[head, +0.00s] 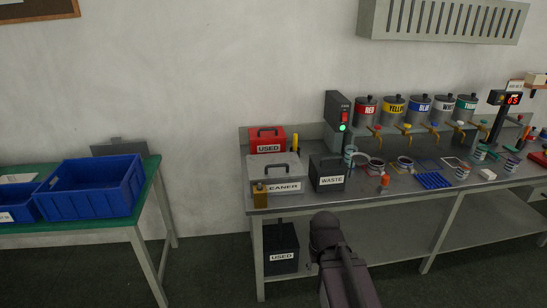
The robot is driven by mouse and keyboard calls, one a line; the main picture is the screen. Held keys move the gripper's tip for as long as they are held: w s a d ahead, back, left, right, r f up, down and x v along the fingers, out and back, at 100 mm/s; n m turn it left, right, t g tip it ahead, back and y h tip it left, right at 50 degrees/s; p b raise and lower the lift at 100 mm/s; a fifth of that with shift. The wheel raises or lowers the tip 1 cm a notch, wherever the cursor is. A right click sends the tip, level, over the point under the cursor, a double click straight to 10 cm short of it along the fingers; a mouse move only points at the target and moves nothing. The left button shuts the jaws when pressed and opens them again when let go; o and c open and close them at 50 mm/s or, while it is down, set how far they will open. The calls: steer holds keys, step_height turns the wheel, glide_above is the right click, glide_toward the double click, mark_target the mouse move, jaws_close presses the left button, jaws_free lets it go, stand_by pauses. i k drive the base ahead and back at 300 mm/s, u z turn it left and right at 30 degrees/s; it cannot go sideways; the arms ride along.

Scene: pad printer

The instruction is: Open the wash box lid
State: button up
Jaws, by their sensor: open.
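A grey box with a label reading "EANER" (283,187) stands at the left end of the metal bench; I take it for the wash box. Its pale flat lid (262,178) lies shut on top, with a dark arched handle (283,166). A small brass-coloured object at the front left corner covers part of the label. My dark arm rises from the bottom of the head view, to the right of and below the box. My gripper cannot be made out in this view.
A red "USED" box (267,140) stands behind the grey box, and a dark "WASTE" box (329,175) close on its right. Ink pots (393,109) and small tools fill the bench further right. A blue crate (92,190) sits on the green table at left, beyond a floor gap.

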mark_target(286, 165)
steer(key=u, duration=0.1)
steer(key=i, duration=0.9)
steer(key=u, duration=0.05)
